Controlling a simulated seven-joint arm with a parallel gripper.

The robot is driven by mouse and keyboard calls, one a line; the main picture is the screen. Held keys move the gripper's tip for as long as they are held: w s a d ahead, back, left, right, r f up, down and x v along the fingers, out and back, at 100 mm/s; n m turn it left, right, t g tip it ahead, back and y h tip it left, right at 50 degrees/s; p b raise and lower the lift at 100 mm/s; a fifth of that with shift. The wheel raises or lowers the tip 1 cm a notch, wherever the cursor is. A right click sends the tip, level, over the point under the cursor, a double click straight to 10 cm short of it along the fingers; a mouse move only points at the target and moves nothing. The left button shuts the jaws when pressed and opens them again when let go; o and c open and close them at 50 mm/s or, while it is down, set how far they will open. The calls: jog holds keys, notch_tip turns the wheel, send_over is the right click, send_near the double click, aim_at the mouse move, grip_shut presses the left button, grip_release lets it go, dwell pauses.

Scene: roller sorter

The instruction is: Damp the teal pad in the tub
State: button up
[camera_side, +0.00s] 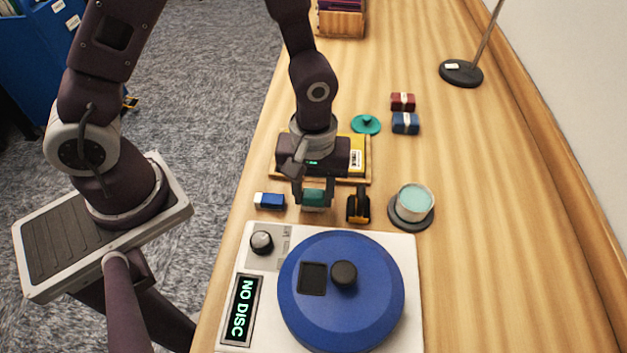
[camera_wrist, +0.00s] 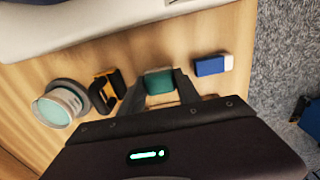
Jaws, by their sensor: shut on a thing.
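The teal pad (camera_side: 313,197) is between the fingers of my gripper (camera_side: 312,203), which is shut on it. The pad also shows between the fingers in the wrist view (camera_wrist: 159,82). I cannot tell whether it touches the table. The tub (camera_side: 411,203) is a round container with pale teal contents on a dark round base, to the right of the gripper in the side view. In the wrist view the tub (camera_wrist: 62,104) is at the left. A black and orange tool stands between the pad and the tub.
The black and orange tool (camera_side: 358,205) is close beside my gripper. A blue and white block (camera_side: 270,201) lies at its left. A white machine with a blue disc lid (camera_side: 340,300) fills the front. A teal lid (camera_side: 366,124) and red (camera_side: 403,102) and blue (camera_side: 405,123) blocks lie behind.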

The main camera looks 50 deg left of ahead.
jog(key=shift+f, duration=0.55)
jog(key=o, duration=1.3)
jog(key=shift+r, duration=0.4)
grip_shut()
jog(key=shift+r, duration=3.5)
jog(key=shift+r, duration=0.15)
